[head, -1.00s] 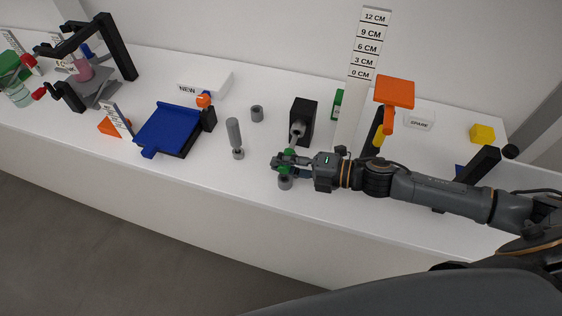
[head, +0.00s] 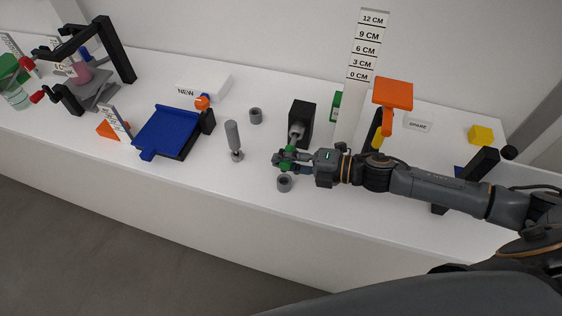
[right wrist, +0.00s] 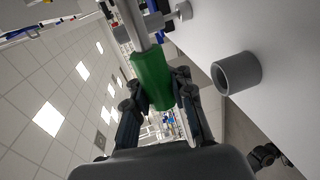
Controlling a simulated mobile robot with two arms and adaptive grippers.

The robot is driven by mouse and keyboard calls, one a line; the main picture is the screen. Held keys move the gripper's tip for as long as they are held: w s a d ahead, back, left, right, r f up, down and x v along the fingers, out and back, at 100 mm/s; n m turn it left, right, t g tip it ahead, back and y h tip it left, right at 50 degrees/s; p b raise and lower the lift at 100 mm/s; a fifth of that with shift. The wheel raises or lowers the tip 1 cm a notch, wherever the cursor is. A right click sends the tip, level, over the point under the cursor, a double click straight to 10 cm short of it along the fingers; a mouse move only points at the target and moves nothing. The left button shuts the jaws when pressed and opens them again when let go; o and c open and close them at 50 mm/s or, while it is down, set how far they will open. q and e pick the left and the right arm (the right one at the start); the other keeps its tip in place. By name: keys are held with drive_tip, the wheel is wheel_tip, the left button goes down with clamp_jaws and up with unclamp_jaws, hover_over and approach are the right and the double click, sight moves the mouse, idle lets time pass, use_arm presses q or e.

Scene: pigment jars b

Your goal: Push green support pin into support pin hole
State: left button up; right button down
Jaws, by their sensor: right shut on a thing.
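My right gripper (head: 284,157) is shut on the green support pin (head: 288,150), above the bench near its front edge. In the right wrist view the green part of the pin (right wrist: 152,78) is a thick cylinder between the two fingers (right wrist: 155,100), with a grey shaft beyond it. A black block (head: 302,116) with a round grey fitting (head: 297,131) on its front stands just behind the gripper. I cannot tell whether the shaft touches that fitting, and no hole shows clearly. My left gripper is out of view.
An empty grey ring holder (head: 284,184) sits just in front of the gripper. A grey-handled pin (head: 232,134) stands in a holder to the left, with another ring (head: 256,116) behind it. A blue tray (head: 168,131) lies farther left. An orange-topped stand (head: 393,94) is right of the block.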

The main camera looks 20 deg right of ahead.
drive_tip(key=shift+w+d+r, duration=0.1)
drive_tip(key=shift+w+d, duration=0.55)
drive_tip(key=shift+w, duration=0.3)
idle(0.6)
drive_tip(key=c, duration=1.1)
unclamp_jaws()
drive_tip(key=shift+o, duration=0.2)
